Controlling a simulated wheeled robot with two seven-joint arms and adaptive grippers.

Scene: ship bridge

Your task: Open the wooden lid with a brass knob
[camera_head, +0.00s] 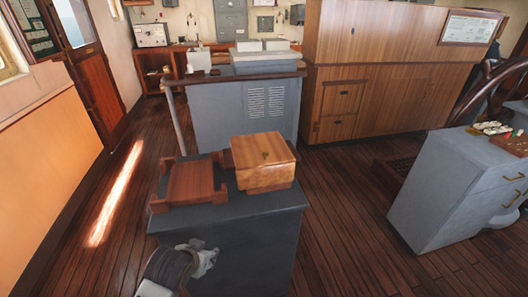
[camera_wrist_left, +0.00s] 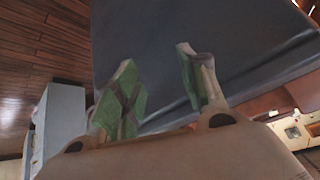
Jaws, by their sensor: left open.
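A wooden box (camera_head: 268,178) stands on the right part of a dark grey cabinet top (camera_head: 225,214). Its light-brown wooden lid (camera_head: 255,151) lies flat and shut on it, with a small dark spot that looks like the brass knob (camera_head: 265,155). My left gripper (camera_head: 205,254) is low in the head view, in front of the cabinet's near edge, apart from the box and to its lower left. In the left wrist view my left gripper (camera_wrist_left: 157,57) has its two green-padded fingers spread with nothing between them. My right gripper is in no view.
A reddish-brown wooden tray-like stand (camera_head: 190,182) sits left of the box, close beside it. A grey console (camera_head: 243,110) with a rail is behind. A grey drawer unit (camera_head: 445,185) stands at right. Bare plank floor (camera_head: 345,225) lies between the cabinets.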

